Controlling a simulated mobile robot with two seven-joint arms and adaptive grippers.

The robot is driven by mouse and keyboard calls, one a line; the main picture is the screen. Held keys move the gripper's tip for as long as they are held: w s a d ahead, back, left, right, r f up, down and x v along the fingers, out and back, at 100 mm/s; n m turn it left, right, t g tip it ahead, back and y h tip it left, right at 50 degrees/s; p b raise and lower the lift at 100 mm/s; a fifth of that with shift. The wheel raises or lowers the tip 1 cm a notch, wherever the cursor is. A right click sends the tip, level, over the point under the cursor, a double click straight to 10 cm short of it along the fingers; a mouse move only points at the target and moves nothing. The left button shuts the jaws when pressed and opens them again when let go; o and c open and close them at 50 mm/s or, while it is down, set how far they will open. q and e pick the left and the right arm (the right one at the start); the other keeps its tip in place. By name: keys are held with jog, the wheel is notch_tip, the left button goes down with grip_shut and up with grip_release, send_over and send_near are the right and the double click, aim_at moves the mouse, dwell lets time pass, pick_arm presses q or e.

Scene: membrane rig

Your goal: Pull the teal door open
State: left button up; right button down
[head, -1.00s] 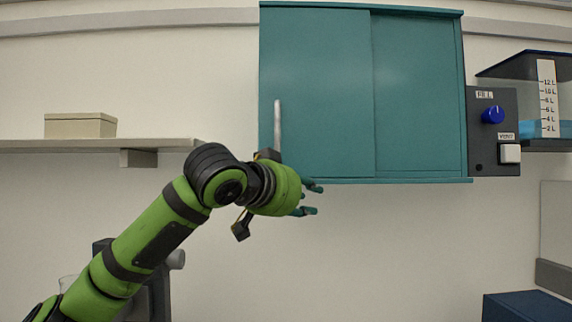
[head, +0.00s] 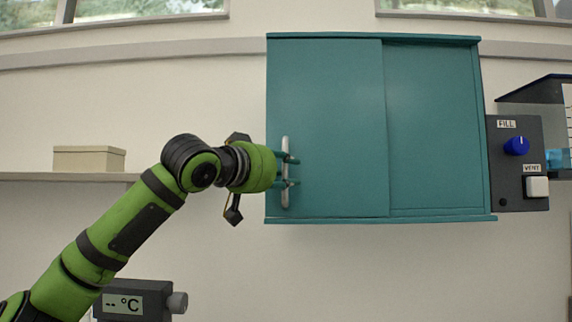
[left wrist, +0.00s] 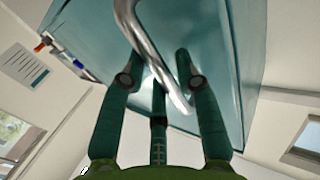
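The teal door (head: 330,125) is the left front panel of a teal wall cabinet and looks closed. Its upright silver bar handle (head: 285,195) is near the panel's left edge. My left gripper (head: 292,171) is at the handle, its fingers reaching past the bar's upper and middle part. In the left wrist view, the handle (left wrist: 145,45) runs slantwise between the spread fingers of the gripper (left wrist: 160,72). The fingers look open, with no clear grip on the bar. The door's surface (left wrist: 205,35) lies beyond the fingertips. My right gripper is not in view.
A dark control panel (head: 507,180) with a blue knob (head: 516,146) and white switch (head: 537,187) is right of the cabinet. A shelf (head: 60,177) with a beige box (head: 90,158) is at left. The wall under the cabinet is clear.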

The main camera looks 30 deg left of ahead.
pick_arm(q)
jog(key=shift+w+f, duration=0.15)
jog(key=shift+w, duration=0.3)
jog(key=shift+s, duration=0.1)
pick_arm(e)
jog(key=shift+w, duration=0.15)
